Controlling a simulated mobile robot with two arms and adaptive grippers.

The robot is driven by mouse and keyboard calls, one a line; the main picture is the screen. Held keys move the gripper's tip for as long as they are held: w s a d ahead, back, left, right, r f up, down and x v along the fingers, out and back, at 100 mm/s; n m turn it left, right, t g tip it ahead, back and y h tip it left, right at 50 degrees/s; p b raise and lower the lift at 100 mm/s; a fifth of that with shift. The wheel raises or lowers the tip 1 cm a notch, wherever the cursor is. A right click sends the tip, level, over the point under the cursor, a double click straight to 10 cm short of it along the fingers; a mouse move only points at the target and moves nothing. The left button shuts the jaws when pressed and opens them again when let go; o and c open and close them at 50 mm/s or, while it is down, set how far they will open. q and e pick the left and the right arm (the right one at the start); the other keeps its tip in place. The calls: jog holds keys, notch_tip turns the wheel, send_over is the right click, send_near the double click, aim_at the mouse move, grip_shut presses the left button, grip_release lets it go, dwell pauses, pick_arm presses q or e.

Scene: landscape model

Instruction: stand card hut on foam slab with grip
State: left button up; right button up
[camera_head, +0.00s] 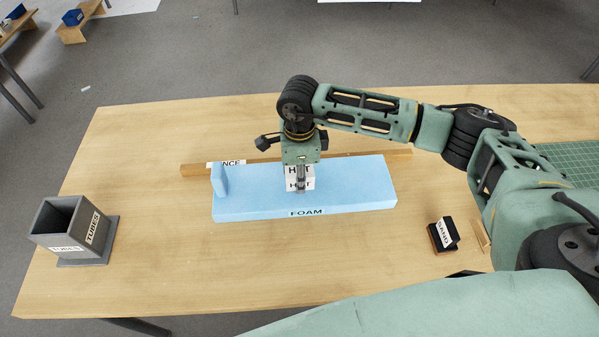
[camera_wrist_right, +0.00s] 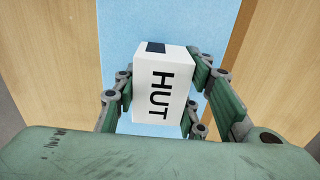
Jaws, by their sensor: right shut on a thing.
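The card hut (camera_head: 293,184) is a small white block with HUT lettering, at the middle of the blue foam slab (camera_head: 350,190) in the head view. My right gripper (camera_head: 300,188) comes down over the hut from above and is shut on it. In the right wrist view the hut (camera_wrist_right: 163,90) sits between the two fingers, with the blue slab (camera_wrist_right: 165,20) beneath it. I cannot tell whether the hut's base touches the slab. The gripper hides part of the hut in the head view. My left gripper is out of view.
A blue upright piece (camera_head: 218,180) stands at the slab's left end. A wooden strip labelled partly NCE (camera_head: 195,170) runs behind the slab. A grey TUBES holder (camera_head: 75,232) stands at left, a black SAND block (camera_head: 443,235) at right. The table front is clear.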

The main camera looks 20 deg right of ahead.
jog(key=shift+f, duration=0.1)
jog(key=shift+f, duration=0.15)
jog(key=o, duration=0.9)
jog(key=shift+o, duration=0.2)
jog(key=shift+r, duration=0.35)
jog(key=shift+w+r, duration=0.1)
jog(key=shift+r, duration=0.15)
notch_tip(320, 180, up, 11)
jog(key=shift+r+b, duration=0.2)
jog(key=shift+b, duration=0.95)
